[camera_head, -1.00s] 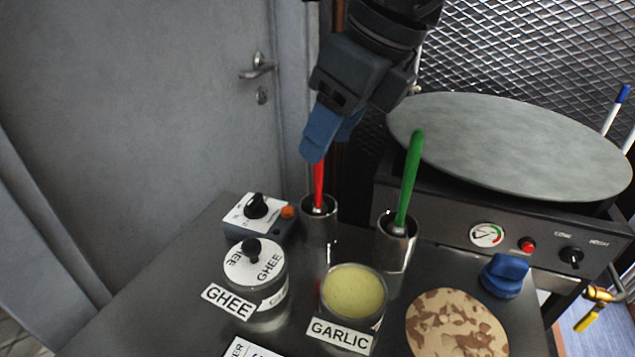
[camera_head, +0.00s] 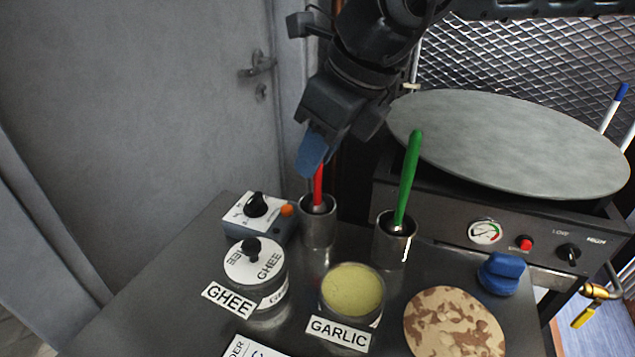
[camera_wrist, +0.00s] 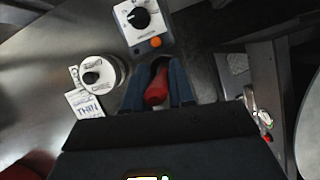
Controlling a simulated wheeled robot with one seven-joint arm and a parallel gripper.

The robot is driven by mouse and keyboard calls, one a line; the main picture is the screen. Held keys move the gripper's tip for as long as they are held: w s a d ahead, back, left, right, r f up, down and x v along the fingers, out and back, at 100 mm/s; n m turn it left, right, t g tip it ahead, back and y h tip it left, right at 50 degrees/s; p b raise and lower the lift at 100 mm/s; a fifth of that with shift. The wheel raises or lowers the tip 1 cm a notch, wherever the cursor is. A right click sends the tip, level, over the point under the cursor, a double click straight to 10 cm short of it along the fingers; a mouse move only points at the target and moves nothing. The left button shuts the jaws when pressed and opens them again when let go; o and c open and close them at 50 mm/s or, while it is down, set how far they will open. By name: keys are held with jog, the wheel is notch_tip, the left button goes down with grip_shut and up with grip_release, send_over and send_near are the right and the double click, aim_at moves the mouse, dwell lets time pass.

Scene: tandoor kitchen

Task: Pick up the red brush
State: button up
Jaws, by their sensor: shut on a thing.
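The red brush (camera_head: 318,186) stands in a steel cup (camera_head: 318,228) at the back of the counter; its lower end is hidden inside the cup. My gripper (camera_head: 312,160) is above the cup with its blue fingers shut on the upper handle. In the wrist view the red handle (camera_wrist: 157,88) sits between the two blue fingers (camera_wrist: 158,92). The brush is nearly upright, and its top is hidden by the fingers in the head view.
A green brush (camera_head: 409,178) stands in a second steel cup (camera_head: 393,243) to the right. A ghee pot (camera_head: 258,290), a garlic bowl (camera_head: 352,290) and a knob box (camera_head: 258,215) are close by. A large round griddle (camera_head: 515,145) is at the right.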

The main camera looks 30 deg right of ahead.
grip_shut()
jog(key=shift+r, duration=0.1)
notch_tip(320, 180, up, 10)
jog(key=shift+f, duration=0.1)
jog(key=shift+d, duration=0.1)
dwell(0.8)
